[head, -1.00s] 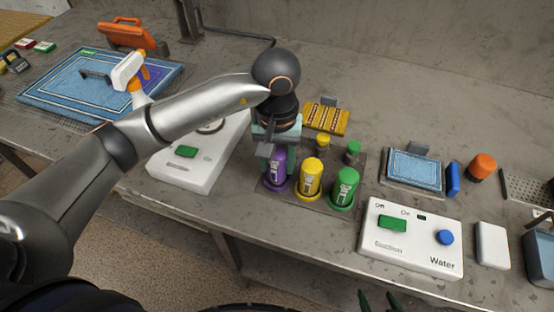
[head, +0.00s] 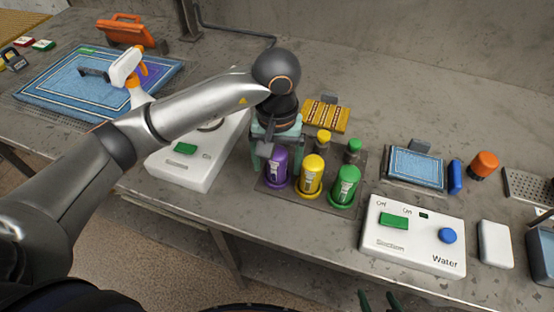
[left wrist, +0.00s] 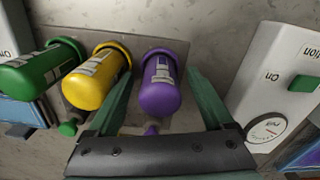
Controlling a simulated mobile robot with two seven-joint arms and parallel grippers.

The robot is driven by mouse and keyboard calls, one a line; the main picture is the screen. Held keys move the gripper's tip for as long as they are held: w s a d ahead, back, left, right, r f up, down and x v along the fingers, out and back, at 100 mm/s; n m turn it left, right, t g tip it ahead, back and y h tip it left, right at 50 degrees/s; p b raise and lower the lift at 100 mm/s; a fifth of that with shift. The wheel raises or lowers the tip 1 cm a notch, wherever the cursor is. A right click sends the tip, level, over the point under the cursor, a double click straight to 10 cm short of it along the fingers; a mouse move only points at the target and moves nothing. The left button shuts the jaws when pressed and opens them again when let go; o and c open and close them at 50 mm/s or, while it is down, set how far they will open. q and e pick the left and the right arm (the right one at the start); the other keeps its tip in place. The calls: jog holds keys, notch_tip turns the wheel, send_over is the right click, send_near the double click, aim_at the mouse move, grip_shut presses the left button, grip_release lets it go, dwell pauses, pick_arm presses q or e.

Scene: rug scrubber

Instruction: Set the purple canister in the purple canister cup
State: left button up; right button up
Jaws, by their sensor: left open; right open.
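The purple canister (head: 277,169) stands upright at the left end of a row, beside a yellow and a green canister. Its base sits inside the purple canister cup (head: 276,187), whose rim shows around it; the canister also shows in the left wrist view (left wrist: 160,92). My left gripper (head: 276,154) is open, with one finger on each side of the purple canister. In the left wrist view, gaps show between both fingers and the canister. My right gripper (head: 378,300) is open and empty at the bottom edge of the head view.
The yellow canister (head: 312,175) and green canister (head: 345,184) stand close to the right in their own cups. A white Suction/Water box (head: 413,236) is further right. A white switch box (head: 190,165) lies to the left under my left arm.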

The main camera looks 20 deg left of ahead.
pick_arm(q)
jog(key=shift+r, duration=0.1)
notch_tip(320, 180, up, 12)
jog(key=shift+r, duration=0.15)
dwell(0.5)
dwell(0.4)
